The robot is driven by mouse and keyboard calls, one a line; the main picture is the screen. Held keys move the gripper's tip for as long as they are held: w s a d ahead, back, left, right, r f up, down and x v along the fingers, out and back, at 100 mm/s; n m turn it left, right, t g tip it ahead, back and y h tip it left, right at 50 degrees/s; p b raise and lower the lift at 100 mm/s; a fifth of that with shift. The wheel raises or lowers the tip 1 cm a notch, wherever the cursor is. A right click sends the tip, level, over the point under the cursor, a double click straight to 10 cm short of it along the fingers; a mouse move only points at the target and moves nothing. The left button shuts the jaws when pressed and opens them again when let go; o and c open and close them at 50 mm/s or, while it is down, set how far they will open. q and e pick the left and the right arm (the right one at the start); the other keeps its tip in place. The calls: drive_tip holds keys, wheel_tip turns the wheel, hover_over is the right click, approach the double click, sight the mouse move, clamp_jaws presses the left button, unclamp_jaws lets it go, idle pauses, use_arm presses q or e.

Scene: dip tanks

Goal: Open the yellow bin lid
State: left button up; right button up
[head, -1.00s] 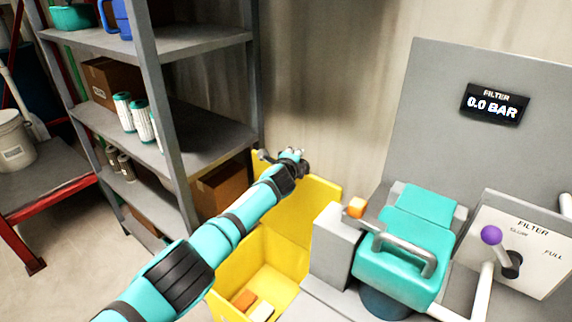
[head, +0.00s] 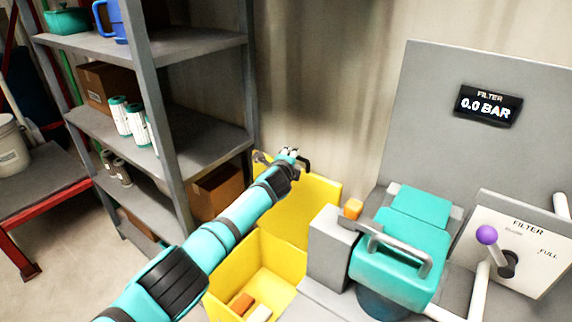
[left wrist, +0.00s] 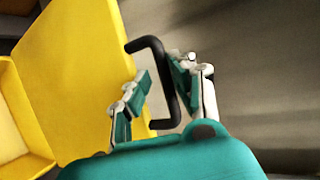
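The yellow bin (head: 283,262) stands on the floor between the shelf and the machine, and its inside shows. Its yellow lid (head: 318,197) stands raised, close to upright, at the bin's back. The lid also fills the left of the left wrist view (left wrist: 75,75). A black loop handle (left wrist: 158,45) sticks out from the lid near its edge. My left gripper (head: 288,156) is at the lid's upper edge. In the left wrist view its fingers (left wrist: 160,70) are apart, with the handle's bar between them, closer to the right finger. My right gripper is not in view.
An orange block (head: 242,303) and a pale block (head: 260,312) lie in the bin. A grey shelf (head: 200,131) with cartons and canisters stands left. A teal filter housing (head: 400,262) and a panel with a purple-knobbed lever (head: 487,235) stand right.

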use_arm(q)
drive_tip(key=v, duration=1.2)
drive_tip(key=shift+a+f, duration=0.1)
drive_tip(key=shift+a, duration=0.05)
